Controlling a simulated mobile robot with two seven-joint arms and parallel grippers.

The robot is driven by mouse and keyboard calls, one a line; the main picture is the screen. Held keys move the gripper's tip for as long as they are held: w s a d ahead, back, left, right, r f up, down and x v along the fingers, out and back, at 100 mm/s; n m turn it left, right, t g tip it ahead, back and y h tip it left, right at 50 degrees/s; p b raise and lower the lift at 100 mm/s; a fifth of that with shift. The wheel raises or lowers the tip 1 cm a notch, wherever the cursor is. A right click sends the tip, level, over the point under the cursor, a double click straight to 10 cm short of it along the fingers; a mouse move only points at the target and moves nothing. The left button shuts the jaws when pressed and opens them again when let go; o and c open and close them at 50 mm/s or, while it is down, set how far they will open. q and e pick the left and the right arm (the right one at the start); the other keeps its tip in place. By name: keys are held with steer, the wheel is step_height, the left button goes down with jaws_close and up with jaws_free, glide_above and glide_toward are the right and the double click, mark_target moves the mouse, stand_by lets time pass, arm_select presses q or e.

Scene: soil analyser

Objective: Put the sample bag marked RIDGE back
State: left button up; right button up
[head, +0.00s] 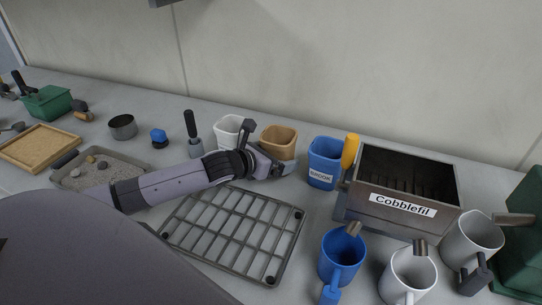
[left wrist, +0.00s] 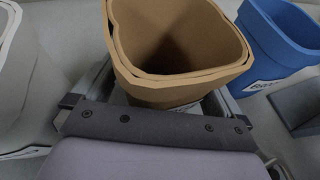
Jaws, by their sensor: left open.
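A tan sample bag (head: 279,141) stands upright and open-topped at the back of the bench, between a white bag (head: 229,131) and a blue bag (head: 325,158). The blue bag's label seems to read BROOK. I cannot read the name RIDGE on any bag; the tan and white bags' labels are hidden or unreadable. My left gripper (head: 270,156) is open at the tan bag's front. In the left wrist view the tan bag (left wrist: 180,50) stands between the spread fingers, with no clear grip. My right gripper is not in view.
A wire rack (head: 233,232) lies below my left arm. Blue (head: 342,258) and white (head: 408,275) mugs stand at front right. A tray of stones (head: 100,168) and a wooden tray (head: 40,147) lie left.

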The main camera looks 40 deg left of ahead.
arm_select(q)
steer(key=v, duration=1)
steer(key=shift+s+a+r, duration=0.1)
steer(key=shift+s+r, duration=0.05)
steer(key=shift+s, duration=0.25)
steer(key=shift+s+r, duration=0.35)
steer(key=shift+s, duration=0.2)
